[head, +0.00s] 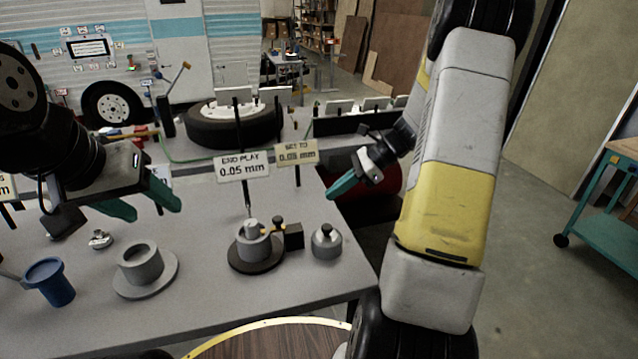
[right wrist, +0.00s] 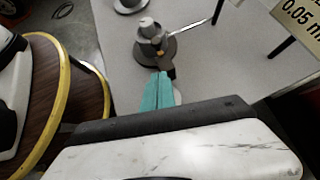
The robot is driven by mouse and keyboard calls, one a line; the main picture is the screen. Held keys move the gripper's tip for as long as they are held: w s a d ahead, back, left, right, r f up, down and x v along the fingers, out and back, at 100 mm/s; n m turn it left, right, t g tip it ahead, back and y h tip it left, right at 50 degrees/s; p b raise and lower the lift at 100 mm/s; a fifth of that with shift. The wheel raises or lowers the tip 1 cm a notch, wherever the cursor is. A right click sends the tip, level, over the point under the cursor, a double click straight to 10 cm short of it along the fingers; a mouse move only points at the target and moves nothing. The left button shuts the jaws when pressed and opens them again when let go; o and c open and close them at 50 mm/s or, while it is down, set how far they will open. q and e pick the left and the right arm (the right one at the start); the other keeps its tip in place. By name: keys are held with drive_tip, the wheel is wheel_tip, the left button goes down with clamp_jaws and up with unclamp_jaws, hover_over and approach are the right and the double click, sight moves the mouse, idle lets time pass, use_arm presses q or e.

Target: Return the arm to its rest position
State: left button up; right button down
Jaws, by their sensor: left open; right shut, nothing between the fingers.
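My right arm, white and yellow, rises on the right of the head view. My right gripper (head: 342,186) has teal fingers that are shut and empty, above the table's right edge. In the right wrist view its fingertips (right wrist: 159,88) show together, apparently above the table. My left gripper (head: 150,200) comes in from the left with its teal fingers apart and empty, above the grey table (head: 200,318). A grey hub on a dark round base (head: 256,258) stands near the table's right side; it also shows in the right wrist view (right wrist: 155,45).
A grey weight with a knob (head: 326,243), a flanged grey ring (head: 145,270) and a blue cup (head: 50,283) stand on the table. Signs reading "END PLAY 0.05 mm" (head: 242,167) and "SET TO 0.05 mm" (head: 297,152) rise behind. A teal cart (head: 612,235) stands right, past open floor.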

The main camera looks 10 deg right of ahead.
drive_tip(key=s+a+r+n+t+h, duration=0.2)
drive_tip(key=s+a+r+n+h, duration=0.1)
drive_tip(key=s+r+n, duration=0.5)
drive_tip(key=s+a+r+n+t+h, duration=0.2)
drive_tip(key=s+a+r+n+h, duration=0.2)
drive_tip(key=s+r+n, duration=0.5)
drive_tip(key=s+n, duration=0.4)
drive_tip(key=shift+s+a+r, duration=0.2)
drive_tip(key=shift+a, duration=0.15)
